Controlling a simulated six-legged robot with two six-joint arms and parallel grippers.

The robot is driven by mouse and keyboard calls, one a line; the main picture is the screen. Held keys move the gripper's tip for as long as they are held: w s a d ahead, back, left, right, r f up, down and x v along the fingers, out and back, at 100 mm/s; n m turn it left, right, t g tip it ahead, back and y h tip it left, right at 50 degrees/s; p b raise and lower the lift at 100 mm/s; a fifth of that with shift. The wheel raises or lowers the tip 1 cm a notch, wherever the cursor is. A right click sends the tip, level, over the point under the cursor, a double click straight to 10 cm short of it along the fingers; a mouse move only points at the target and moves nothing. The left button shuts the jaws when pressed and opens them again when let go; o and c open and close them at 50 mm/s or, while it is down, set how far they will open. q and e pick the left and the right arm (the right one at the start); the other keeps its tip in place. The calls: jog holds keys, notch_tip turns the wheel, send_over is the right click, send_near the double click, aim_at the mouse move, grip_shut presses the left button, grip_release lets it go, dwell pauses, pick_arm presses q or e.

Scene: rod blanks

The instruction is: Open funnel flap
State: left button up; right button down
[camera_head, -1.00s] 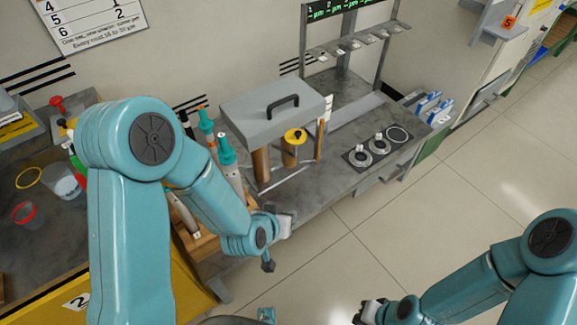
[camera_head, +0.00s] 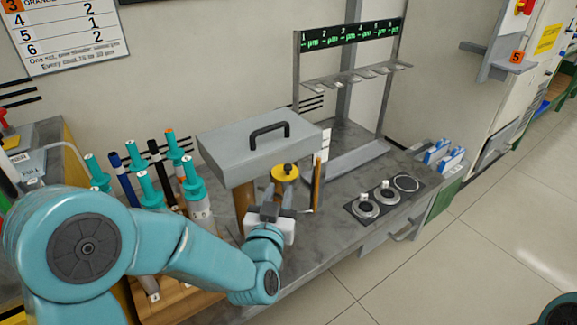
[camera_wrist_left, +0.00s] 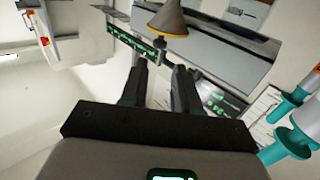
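A brass funnel (camera_wrist_left: 172,20) shows at the top of the left wrist view. A small dark piece (camera_wrist_left: 160,43) sits beside its wide end; I cannot tell whether that is the flap or whether it is open. My right gripper is out of view.
A grey box with a black handle (camera_head: 262,150) stands on brown posts above the bench. A rack with a green display (camera_head: 350,32) is behind, and a plate with round dials (camera_head: 385,198) lies to the right.

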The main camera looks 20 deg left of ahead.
aim_at(287, 170)
pick_arm(q)
jog(key=w, duration=0.6)
jog(key=w+a, duration=0.1)
jog(key=w, duration=0.3)
jog(key=shift+a+f+b, duration=0.1)
jog(key=shift+b, duration=0.25)
grip_shut()
